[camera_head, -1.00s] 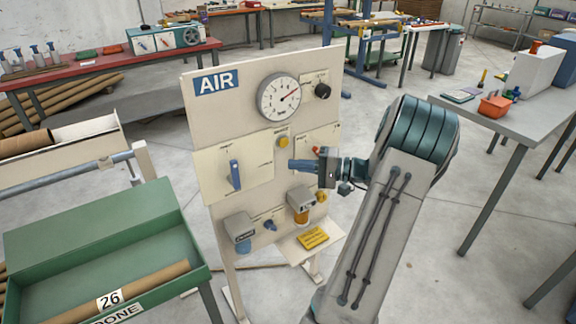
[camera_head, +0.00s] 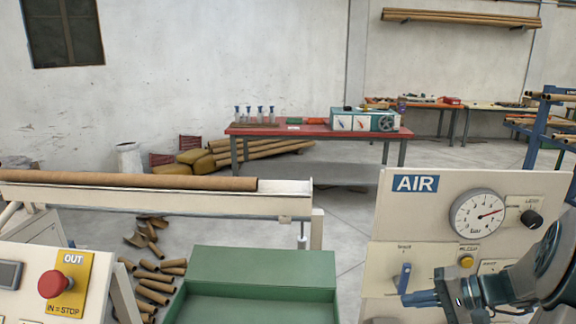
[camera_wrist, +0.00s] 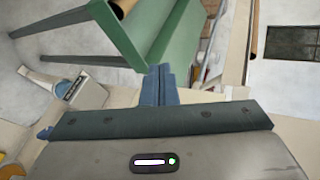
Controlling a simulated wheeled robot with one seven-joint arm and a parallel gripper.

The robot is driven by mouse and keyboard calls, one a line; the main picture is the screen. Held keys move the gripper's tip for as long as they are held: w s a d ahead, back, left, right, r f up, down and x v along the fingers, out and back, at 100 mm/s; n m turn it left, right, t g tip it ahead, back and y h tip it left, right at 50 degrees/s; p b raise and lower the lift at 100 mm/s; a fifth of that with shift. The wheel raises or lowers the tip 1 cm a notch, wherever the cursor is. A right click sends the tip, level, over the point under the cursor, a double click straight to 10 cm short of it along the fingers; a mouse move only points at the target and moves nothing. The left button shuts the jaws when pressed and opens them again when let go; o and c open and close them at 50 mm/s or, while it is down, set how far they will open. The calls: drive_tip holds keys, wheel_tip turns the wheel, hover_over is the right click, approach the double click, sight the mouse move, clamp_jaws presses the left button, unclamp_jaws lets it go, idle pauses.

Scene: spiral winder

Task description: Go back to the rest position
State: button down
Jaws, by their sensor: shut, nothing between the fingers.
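My gripper (camera_head: 408,299) is at the lower right of the head view, in front of the AIR panel (camera_head: 385,240). Its blue fingers point left and are shut with nothing between them. In the picture the fingertips lie just below the blue lever (camera_head: 404,277) on the panel; I cannot tell whether they touch it. The lever stands nearly upright. In the wrist view the shut fingers (camera_wrist: 158,85) show against the green tray (camera_wrist: 180,35). My arm hides the panel's lower right part.
A gauge (camera_head: 478,213), black knob (camera_head: 531,219) and yellow button (camera_head: 466,262) are on the panel. The green tray (camera_head: 262,262) stands left of it. A red stop button (camera_head: 53,285) is at far left. A long tube (camera_head: 130,181) lies on the rail behind. Tube pieces litter the floor.

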drive_tip(key=s+a+r+n+g+h+p, duration=0.1)
drive_tip(key=s+a+r+n+h, duration=0.1)
drive_tip(key=s+a+h, duration=0.3)
drive_tip(key=s+a+r+n+g+h+p, duration=0.1)
drive_tip(key=s+a+n+h, duration=0.3)
drive_tip(key=s+a, duration=0.6)
drive_tip(key=shift+a+r+n+g+h, duration=0.3)
drive_tip(key=shift+r+g+h, duration=0.2)
drive_tip(key=shift+r+h, duration=0.45)
